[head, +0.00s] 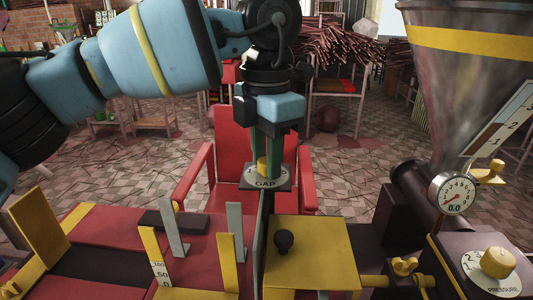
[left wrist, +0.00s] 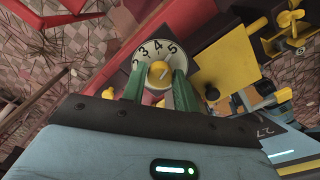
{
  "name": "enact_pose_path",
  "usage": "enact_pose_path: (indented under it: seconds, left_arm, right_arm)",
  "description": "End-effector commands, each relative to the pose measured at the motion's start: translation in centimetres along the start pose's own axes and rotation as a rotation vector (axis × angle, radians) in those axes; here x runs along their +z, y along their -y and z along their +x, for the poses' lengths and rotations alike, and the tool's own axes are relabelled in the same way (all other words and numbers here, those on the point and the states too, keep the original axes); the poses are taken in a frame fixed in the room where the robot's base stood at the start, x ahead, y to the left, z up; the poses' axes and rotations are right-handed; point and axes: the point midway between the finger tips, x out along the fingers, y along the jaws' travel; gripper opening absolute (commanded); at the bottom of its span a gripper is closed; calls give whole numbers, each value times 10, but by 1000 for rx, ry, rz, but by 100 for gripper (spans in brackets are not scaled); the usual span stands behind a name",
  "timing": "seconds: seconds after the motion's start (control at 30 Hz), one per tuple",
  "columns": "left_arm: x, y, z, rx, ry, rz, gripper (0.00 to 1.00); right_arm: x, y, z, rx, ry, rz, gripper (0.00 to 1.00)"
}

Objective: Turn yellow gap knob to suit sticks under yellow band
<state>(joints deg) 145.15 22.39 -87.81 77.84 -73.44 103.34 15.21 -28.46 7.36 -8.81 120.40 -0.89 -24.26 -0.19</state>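The yellow gap knob (head: 263,167) stands on a dial plate marked GAP (head: 265,183) at the machine's far edge. My left gripper (head: 266,160) points down with its green fingers on either side of the knob. In the left wrist view, the knob (left wrist: 160,72) fills the space between the fingertips (left wrist: 160,80), which look closed on it. The dial (left wrist: 157,48) behind it shows numbers including 2, 3, 4 and 5. A yellow band (head: 470,40) runs around the clear hopper at the right. My right gripper is out of view.
A yellow block with a black knob (head: 284,240) is just nearer than the gap dial. Upright yellow and grey posts (head: 232,262) stand to its left. A pressure knob (head: 497,263) and a round gauge (head: 453,194) are at the right. A red chair (head: 228,150) stands behind.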

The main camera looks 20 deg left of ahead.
Motion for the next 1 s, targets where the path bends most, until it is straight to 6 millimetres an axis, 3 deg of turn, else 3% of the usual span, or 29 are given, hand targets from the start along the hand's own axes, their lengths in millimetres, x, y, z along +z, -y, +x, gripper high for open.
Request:
enact_pose_path:
  seconds: [0.03, 0.2, 0.57, 1.0]
  left_arm:
    - [0, 0, 0, 0, 0, 0, 23]
    - [0, 0, 0, 0, 0, 0, 3]
    - [0, 0, -3, -1, 0, -67, 3]
    - [-1, 0, -7, 1, 2, -422, 3]
  right_arm:
    - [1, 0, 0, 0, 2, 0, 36]
    - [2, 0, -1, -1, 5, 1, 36]
    - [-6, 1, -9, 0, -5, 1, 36]
    - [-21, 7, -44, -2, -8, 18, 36]
